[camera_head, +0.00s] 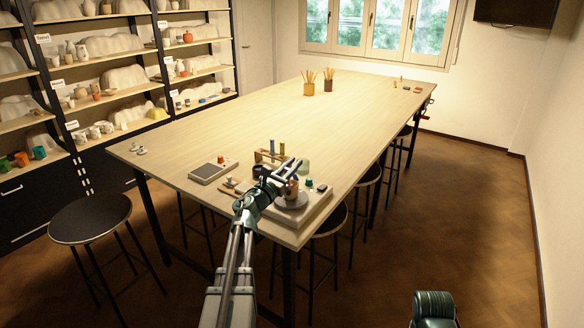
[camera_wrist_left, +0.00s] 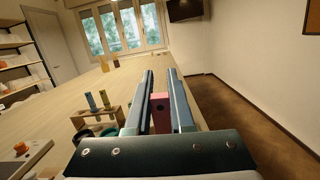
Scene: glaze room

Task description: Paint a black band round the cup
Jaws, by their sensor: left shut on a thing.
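My left gripper (camera_head: 290,167) reaches over the near right corner of the table. In the left wrist view its two long fingers (camera_wrist_left: 161,75) are shut on a small pink-red piece (camera_wrist_left: 160,108) with a dark hole; I cannot tell what it is. In the head view a small brownish cup (camera_head: 292,187) appears to stand upright on a round grey wheel (camera_head: 291,202), just beside and partly behind the gripper. No black band can be made out on it at this size.
A wooden rack (camera_head: 265,156) with upright tubes stands behind the gripper; it also shows in the left wrist view (camera_wrist_left: 94,118). A grey device (camera_head: 211,171) with an orange knob lies left. Brush pots (camera_head: 309,89) stand far back. The table (camera_head: 235,115) is mostly clear. Stools (camera_head: 90,218) stand around.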

